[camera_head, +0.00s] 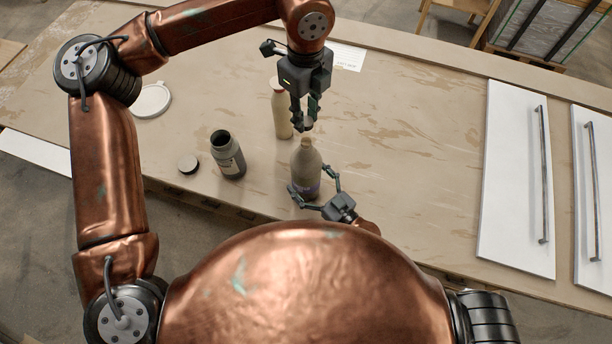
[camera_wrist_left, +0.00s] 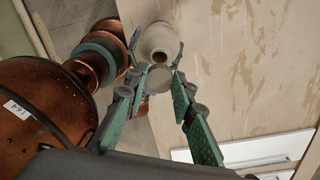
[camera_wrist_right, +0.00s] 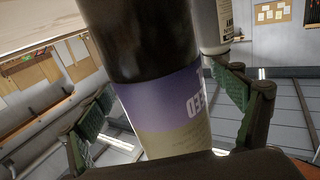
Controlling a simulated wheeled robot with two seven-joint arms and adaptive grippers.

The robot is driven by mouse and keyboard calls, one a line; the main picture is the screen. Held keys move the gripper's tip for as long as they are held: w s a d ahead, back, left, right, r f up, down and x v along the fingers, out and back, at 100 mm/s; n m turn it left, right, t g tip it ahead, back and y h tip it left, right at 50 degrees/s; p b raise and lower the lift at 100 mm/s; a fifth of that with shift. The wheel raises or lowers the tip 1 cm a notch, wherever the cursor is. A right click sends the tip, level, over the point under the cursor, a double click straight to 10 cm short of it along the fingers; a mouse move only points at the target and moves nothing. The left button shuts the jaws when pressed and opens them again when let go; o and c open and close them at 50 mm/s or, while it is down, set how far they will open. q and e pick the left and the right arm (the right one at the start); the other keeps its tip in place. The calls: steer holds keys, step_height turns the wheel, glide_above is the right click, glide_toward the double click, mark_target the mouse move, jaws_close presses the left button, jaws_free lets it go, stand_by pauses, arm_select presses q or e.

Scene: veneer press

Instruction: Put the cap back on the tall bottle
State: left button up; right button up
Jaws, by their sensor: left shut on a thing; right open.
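The tall bottle (camera_head: 305,160) stands upright near the front edge of the table, greyish beige with a purple label band. Its open mouth faces up in the left wrist view (camera_wrist_left: 160,42). My left gripper (camera_head: 304,126) is above the bottle's neck, pointing down, shut on a small round grey cap (camera_wrist_left: 159,79). In the left wrist view the cap appears beside the mouth, apart from it. My right gripper (camera_head: 316,186) is open, its fingers on either side of the bottle. The right wrist view shows the purple label (camera_wrist_right: 170,105) between those fingers; whether they touch it is unclear.
A cream bottle (camera_head: 281,112) stands just behind. To the left are an open dark jar (camera_head: 227,158), a dark lid (camera_head: 188,163) and a round white lid (camera_head: 151,101). White panels with handles (camera_head: 510,190) lie on the right. The table between is clear.

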steer(key=shift+c, duration=0.4)
steer(key=c, duration=1.7)
arm_select(q)
glide_above(306, 141)
steer(key=shift+f, duration=2.5)
steer(key=shift+a+f, duration=0.1)
steer(key=shift+f, duration=0.8)
steer(key=shift+f, duration=0.55)
